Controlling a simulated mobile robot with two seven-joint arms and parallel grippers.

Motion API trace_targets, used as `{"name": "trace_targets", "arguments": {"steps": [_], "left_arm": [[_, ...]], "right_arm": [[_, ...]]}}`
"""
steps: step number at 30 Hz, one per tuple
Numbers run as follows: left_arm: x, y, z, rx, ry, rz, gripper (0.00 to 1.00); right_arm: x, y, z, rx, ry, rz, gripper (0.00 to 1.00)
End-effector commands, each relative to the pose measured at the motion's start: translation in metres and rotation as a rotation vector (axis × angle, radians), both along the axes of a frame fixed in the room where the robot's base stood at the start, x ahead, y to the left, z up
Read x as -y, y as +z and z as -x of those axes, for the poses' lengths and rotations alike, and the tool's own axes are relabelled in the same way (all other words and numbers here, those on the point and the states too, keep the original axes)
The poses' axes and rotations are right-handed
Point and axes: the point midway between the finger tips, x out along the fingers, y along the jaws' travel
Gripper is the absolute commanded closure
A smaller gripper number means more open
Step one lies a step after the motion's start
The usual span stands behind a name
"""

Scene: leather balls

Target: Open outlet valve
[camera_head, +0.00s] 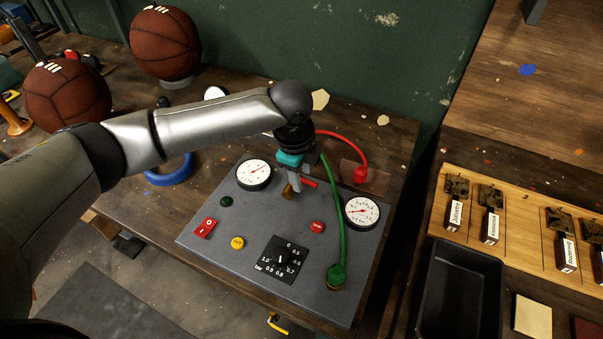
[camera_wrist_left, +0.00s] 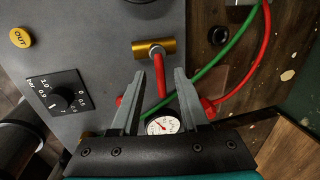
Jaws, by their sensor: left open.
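A small brass valve (camera_wrist_left: 153,47) with a red lever (camera_wrist_left: 161,76) sits on the grey panel (camera_head: 215,228). In the head view the red lever (camera_head: 310,182) sticks out beside my left gripper (camera_head: 293,188), which partly hides the brass body. My left gripper is open and points down at the panel. In the left wrist view its two fingers (camera_wrist_left: 160,80) stand on either side of the red lever, with gaps showing. Another valve with a yellow lever (camera_head: 278,326) shows at the panel's front edge. No label tells which is the outlet valve. My right gripper is not in view.
Two gauges, left (camera_head: 253,174) and right (camera_head: 361,212), flank my gripper. A green hose (camera_head: 331,205) and a red hose (camera_head: 347,136) run close by. A black dial (camera_head: 281,259) and several buttons lie in front. Basketballs (camera_head: 165,42) stand at the back left.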

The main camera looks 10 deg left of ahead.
Motion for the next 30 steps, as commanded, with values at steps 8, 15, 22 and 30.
{"name": "trace_targets", "arguments": {"steps": [8,15,22,30], "left_arm": [[0.0001,0.0000,0.0000,0.000,0.000,0.000,0.62],[0.0001,0.0002,0.0000,0.000,0.000,0.000,0.89],[0.0000,0.0003,0.0001,0.000,0.000,0.000,1.00],[0.0000,0.0004,0.0001,-0.001,0.001,0.000,1.00]], "right_arm": [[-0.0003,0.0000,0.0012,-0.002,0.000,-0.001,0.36],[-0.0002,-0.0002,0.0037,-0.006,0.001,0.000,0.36],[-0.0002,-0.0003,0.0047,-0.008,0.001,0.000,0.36],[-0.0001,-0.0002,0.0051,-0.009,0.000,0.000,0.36]]}}
